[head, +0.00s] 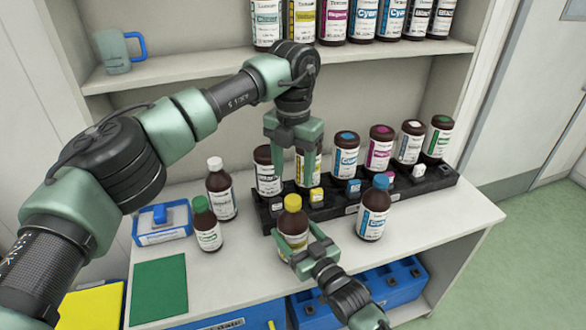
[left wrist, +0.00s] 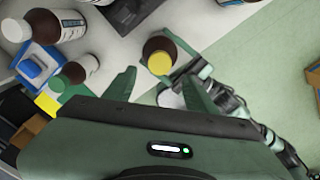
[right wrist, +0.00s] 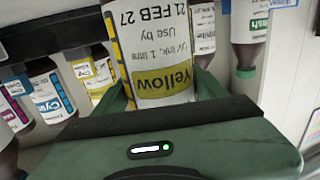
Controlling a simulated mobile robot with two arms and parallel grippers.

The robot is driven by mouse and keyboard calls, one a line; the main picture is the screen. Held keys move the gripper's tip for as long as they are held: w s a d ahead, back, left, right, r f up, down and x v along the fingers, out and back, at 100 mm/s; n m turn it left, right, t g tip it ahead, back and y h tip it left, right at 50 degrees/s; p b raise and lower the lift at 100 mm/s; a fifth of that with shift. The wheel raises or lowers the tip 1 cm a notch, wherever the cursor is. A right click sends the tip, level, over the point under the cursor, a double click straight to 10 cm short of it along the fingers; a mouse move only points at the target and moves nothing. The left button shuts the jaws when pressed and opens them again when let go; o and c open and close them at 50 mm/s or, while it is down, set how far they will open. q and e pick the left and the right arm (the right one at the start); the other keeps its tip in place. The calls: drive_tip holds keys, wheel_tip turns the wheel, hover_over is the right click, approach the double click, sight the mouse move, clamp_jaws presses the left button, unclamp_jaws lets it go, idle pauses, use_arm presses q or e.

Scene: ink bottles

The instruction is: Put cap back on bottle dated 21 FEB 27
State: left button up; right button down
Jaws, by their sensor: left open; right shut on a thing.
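The bottle dated 21 FEB 27 is a brown Yellow ink bottle (head: 291,226); its label with the date fills the middle of the right wrist view (right wrist: 165,50). A yellow cap (head: 293,202) sits on its top and also shows from above in the left wrist view (left wrist: 159,63). I cannot tell whether it is screwed tight. My right gripper (head: 303,250) is shut around the bottle's body, which stands upright at the rack's front. My left gripper (head: 294,178) is open and empty, pointing down above the cap, its fingers apart from it.
A black rack (head: 440,182) with several bottles and small coloured blocks stands behind. A blue-capped bottle (head: 373,208) is close on the right; white-capped (head: 221,190) and green-capped (head: 207,225) bottles stand left. A blue tray (head: 160,238) and green mat (head: 158,288) lie further left.

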sight(293, 199)
use_arm(q)
drive_tip(key=shift+r+n, duration=0.15)
drive_tip(key=shift+n, duration=0.15)
drive_tip(key=shift+f, duration=4)
clamp_jaws()
drive_tip(key=shift+o, duration=0.7)
unclamp_jaws()
drive_tip(key=shift+r, duration=0.15)
